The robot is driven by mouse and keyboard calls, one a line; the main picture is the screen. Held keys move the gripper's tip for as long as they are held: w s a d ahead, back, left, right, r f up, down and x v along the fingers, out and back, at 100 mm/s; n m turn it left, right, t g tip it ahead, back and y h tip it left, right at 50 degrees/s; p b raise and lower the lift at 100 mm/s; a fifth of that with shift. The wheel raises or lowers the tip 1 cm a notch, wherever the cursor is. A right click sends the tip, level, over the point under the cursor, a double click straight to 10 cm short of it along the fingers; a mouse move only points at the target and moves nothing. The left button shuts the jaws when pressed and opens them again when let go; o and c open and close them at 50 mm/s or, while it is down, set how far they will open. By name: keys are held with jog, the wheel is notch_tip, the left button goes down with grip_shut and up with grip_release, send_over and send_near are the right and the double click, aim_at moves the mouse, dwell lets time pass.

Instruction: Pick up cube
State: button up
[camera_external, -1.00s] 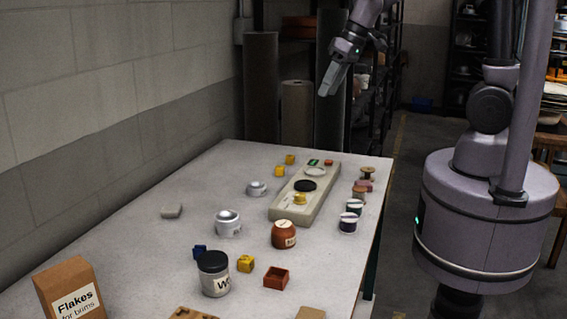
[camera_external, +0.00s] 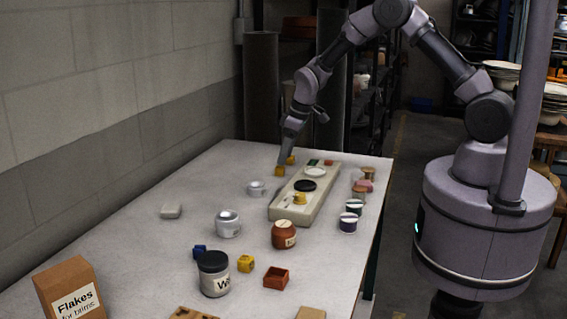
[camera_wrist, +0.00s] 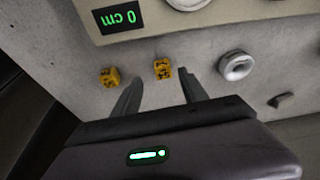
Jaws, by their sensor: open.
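My gripper (camera_wrist: 160,78) is open and empty, pointing down.
The long pale device (camera_external: 285,208) with a display and round tops lies just right of the cubes. Spools line the right edge. The left side of the table is mostly clear.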

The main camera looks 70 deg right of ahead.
aim_at(281, 167)
jog(key=x, duration=0.1)
jog(key=b+x, duration=0.1)
jog(key=x, duration=0.2)
jog(key=shift+a, duration=0.3)
jog(key=shift+w+f, duration=0.15)
jog(key=shift+f, duration=0.1)
jog(key=shift+r, duration=0.2)
jog(key=shift+c, duration=0.4)
grip_shut()
